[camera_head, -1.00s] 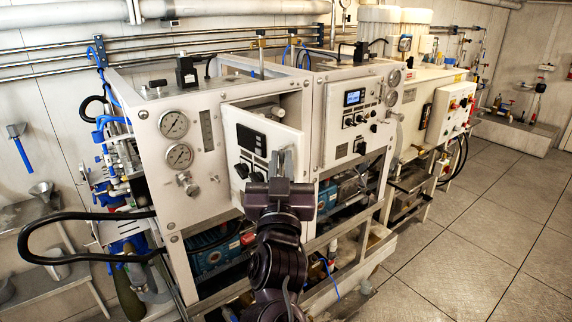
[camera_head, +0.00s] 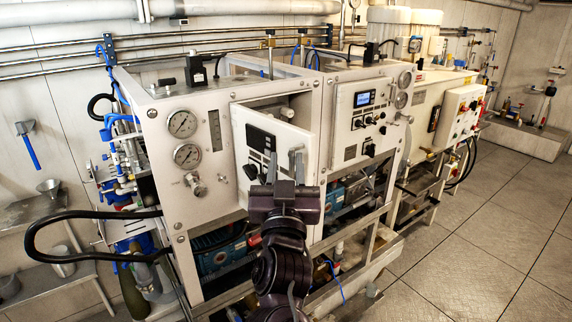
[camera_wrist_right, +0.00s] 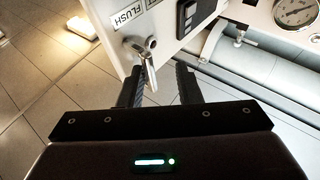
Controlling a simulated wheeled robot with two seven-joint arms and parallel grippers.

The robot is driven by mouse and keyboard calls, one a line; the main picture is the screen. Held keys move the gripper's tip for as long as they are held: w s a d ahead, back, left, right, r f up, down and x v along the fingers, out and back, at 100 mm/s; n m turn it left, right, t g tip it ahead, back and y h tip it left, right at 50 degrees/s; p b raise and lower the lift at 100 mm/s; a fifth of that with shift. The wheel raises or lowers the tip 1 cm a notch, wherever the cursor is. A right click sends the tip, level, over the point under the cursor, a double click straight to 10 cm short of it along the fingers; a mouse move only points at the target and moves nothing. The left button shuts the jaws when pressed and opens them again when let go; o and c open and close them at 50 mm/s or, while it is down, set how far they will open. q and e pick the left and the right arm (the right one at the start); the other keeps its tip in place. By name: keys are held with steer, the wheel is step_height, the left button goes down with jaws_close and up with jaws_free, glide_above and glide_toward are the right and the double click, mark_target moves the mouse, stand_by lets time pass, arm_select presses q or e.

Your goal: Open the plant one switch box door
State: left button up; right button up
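The plant one switch box door (camera_head: 300,140) is a white panel on the nearer cabinet. It stands partly open, its right edge swung out from the frame and a shaded gap above it. Dark switches (camera_head: 258,140) are on its face. In the right wrist view the door (camera_wrist_right: 180,22) carries a FLUSH label and a metal handle (camera_wrist_right: 141,46). My right gripper (camera_head: 284,165) is in front of the door's lower right part. In the wrist view its dark fingers (camera_wrist_right: 160,78) are apart, with the handle's lower end between their tips; contact is unclear. My left gripper is out of view.
Gauges (camera_head: 185,140) and a knob sit left of the door. A second control panel (camera_head: 362,115) with a blue display is to the right. A black hose (camera_head: 60,217) loops out at the lower left. Tiled floor (camera_head: 470,235) is clear at the right.

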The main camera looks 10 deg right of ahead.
steer(key=b+v, duration=0.3)
steer(key=v, duration=0.4)
steer(key=shift+s, duration=0.2)
